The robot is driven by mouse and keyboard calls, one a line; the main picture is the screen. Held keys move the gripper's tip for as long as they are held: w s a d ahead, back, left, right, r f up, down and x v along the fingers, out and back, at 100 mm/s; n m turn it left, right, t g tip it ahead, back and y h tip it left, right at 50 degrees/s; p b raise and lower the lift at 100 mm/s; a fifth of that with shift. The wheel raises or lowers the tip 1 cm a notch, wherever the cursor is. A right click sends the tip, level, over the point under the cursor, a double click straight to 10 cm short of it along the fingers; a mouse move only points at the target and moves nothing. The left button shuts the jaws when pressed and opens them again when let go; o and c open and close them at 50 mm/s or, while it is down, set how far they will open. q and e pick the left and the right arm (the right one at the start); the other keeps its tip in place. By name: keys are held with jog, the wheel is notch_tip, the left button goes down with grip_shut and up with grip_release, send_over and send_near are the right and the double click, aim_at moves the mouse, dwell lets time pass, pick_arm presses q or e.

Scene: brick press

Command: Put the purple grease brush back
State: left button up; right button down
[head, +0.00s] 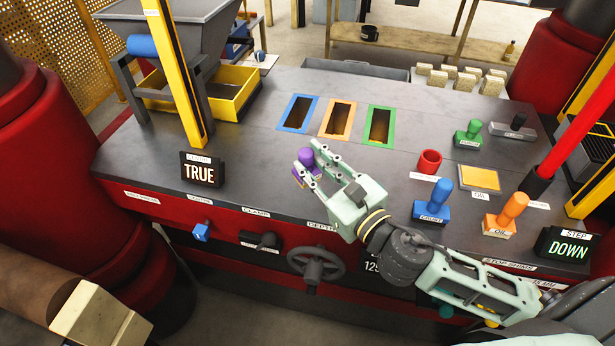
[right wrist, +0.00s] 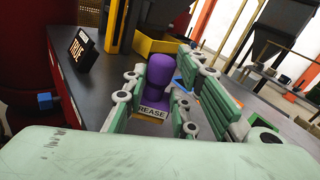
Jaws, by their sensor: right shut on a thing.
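The purple grease brush (head: 306,158) is held between the fingers of my right gripper (head: 310,172), above the middle of the dark press table. In the right wrist view the purple brush (right wrist: 160,82) stands between the two green fingers, with a white label reading "REASE" in sight. My left gripper is not in view.
Blue (head: 297,113), orange (head: 338,119) and green (head: 380,125) framed slots lie behind the gripper. Blue (head: 433,204), orange (head: 506,215) and green (head: 468,136) handled tools stand at the right. A "TRUE" sign (head: 201,171) and yellow post (head: 180,75) stand left.

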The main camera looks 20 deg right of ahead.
jog(key=shift+w+a+f, duration=0.45)
jog(key=shift+w+a, duration=0.1)
notch_tip(320, 180, down, 4)
jog(key=shift+s+f+b, duration=0.1)
jog(key=shift+b, duration=0.25)
jog(key=c, duration=1.4)
grip_release()
jog(key=shift+d, duration=0.1)
